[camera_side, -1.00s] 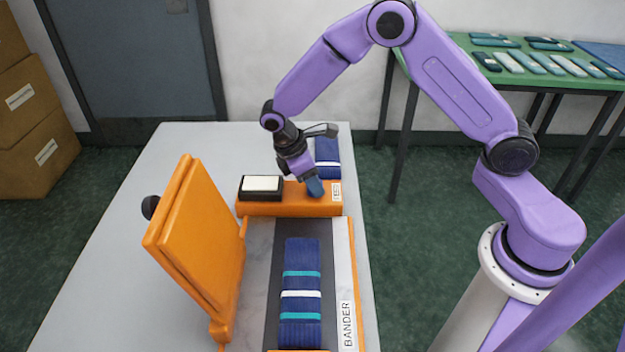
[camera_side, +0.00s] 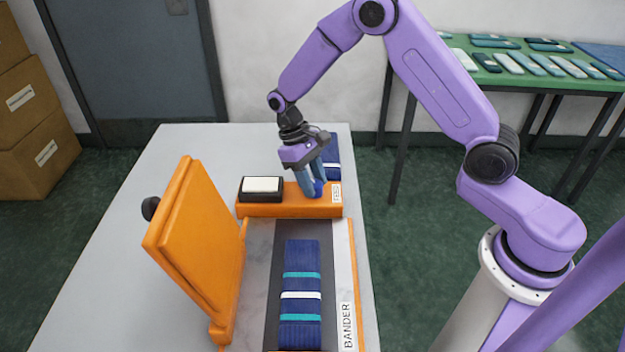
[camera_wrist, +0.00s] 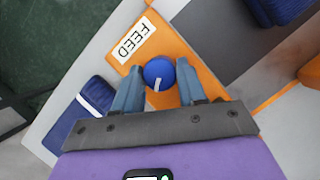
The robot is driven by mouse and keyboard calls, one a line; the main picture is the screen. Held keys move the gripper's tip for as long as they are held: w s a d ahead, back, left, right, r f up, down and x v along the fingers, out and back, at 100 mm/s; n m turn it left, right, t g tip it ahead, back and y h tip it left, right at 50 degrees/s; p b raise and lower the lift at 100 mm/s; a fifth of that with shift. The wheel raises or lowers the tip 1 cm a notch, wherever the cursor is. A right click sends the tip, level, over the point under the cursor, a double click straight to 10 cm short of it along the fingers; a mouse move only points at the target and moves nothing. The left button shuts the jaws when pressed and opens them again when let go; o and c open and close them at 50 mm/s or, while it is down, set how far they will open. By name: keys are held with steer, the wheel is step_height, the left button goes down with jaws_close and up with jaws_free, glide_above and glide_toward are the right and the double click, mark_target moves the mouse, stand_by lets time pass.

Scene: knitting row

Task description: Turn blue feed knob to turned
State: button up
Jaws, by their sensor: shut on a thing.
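The round blue feed knob (camera_wrist: 158,70) with a white pointer line sits on the orange feed block (camera_wrist: 185,50) beside the FEED label (camera_wrist: 134,39). In the side view the knob (camera_side: 319,187) shows partly behind my fingers at the block's right end. My gripper (camera_side: 313,190) reaches down to it from above. Its two blue fingers stand on either side of the knob and are shut on it. In the wrist view the white line points down toward my gripper's palm, slightly left.
A black box with a white top (camera_side: 262,187) sits on the block's left end. The raised orange lid (camera_side: 195,250) stands at the left. A striped blue knit piece (camera_side: 301,255) lies on the bander bed. Another blue folded piece (camera_side: 332,148) lies behind the block.

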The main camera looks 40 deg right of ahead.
steer(key=m+y, duration=0.1)
steer(key=m, duration=0.2)
steer(key=m+y, duration=0.1)
steer(key=m, duration=0.2)
steer(key=shift+d+m+y, duration=0.15)
steer(key=shift+m+y, duration=0.15)
stand_by(0.5)
steer(key=o, duration=1)
steer(key=shift+t, duration=0.3)
steer(key=shift+r, duration=0.1)
steer(key=v, duration=1.7)
steer(key=shift+w+r, duration=0.1)
steer(key=shift+w, duration=0.05)
